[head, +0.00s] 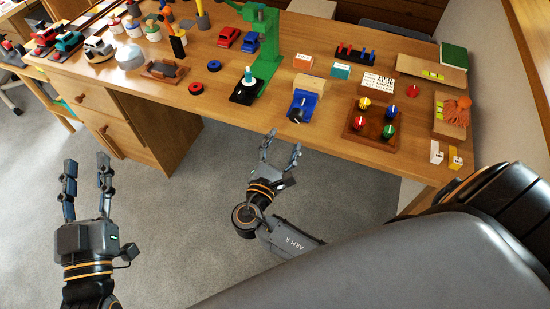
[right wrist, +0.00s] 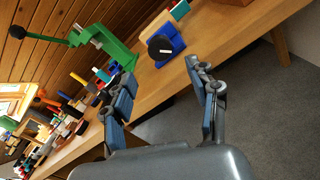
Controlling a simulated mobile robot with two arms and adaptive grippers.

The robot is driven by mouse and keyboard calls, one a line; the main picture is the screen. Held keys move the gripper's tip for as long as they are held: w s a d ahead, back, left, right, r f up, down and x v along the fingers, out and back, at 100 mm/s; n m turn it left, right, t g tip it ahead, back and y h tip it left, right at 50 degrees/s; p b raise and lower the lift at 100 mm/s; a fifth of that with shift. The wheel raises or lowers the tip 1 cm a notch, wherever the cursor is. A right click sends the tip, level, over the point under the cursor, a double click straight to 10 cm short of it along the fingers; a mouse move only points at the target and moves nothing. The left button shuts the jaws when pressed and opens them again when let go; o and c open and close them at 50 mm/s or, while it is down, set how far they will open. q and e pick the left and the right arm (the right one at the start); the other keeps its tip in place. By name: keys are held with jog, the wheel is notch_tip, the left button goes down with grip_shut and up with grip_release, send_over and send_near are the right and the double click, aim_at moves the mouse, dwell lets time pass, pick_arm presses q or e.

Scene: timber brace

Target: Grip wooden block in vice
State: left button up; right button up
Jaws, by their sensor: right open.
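The blue vice (head: 303,105) stands near the front edge of the table, with a dark round handle part facing the edge. It also shows in the right wrist view (right wrist: 172,42), with a black disc and pale bar in front. The tan wooden block (head: 310,86) is at the back of the vice; I cannot tell whether the jaws touch it. My right gripper (head: 282,144) is open and empty, in front of the table edge and short of the vice. My left gripper (head: 87,165) is open and empty over the floor at the left.
A green press (head: 267,60) stands left of the vice. A brown tray (head: 352,128) with coloured knobs is to its right. Red and blue rings (head: 196,88) and toy cars (head: 229,37) lie further left. The floor in front of the wooden table (head: 225,105) is clear.

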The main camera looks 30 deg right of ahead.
aim_at(295, 119)
jog(key=x, duration=0.8)
jog(key=shift+w+d+r, duration=0.1)
jog(key=shift+w+r, duration=0.05)
jog(key=shift+n+p, duration=0.55)
jog(key=shift+n, duration=0.55)
jog(key=n, duration=0.2)
jog(key=shift+n, duration=0.4)
jog(key=v, duration=1.4)
jog(key=shift+n+b, duration=0.3)
